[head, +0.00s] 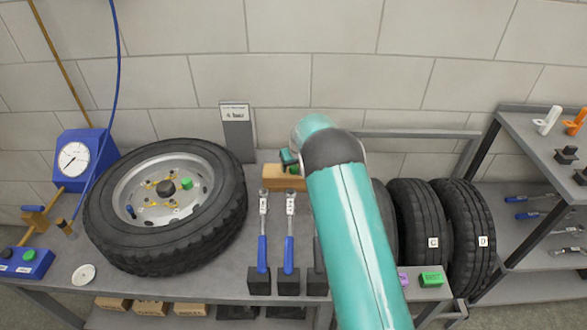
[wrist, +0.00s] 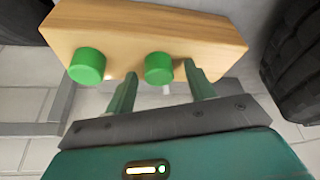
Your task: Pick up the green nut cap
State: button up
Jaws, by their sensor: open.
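Two green nut caps sit on a wooden block (wrist: 160,28) in the wrist view. The left cap (wrist: 87,66) is outside my fingers. The right cap (wrist: 159,68) appears between the two fingertips of my gripper (wrist: 161,75). I cannot tell how deep the cap lies between the fingers. In the head view the wooden block (head: 284,183) stands at the back of the bench, partly hidden by my arm. Another green cap (head: 187,184) is on the wheel hub.
A wheel (head: 105,235) lies tilted on the bench (head: 190,285) at left. Blue-handled wrenches (head: 263,253) stand in front of the wooden block. Upright tyres (head: 415,235) stand at right. A small green block (head: 433,278) lies at the front right.

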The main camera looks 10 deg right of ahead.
jog(key=c, duration=1)
jog(key=shift+r, duration=0.15)
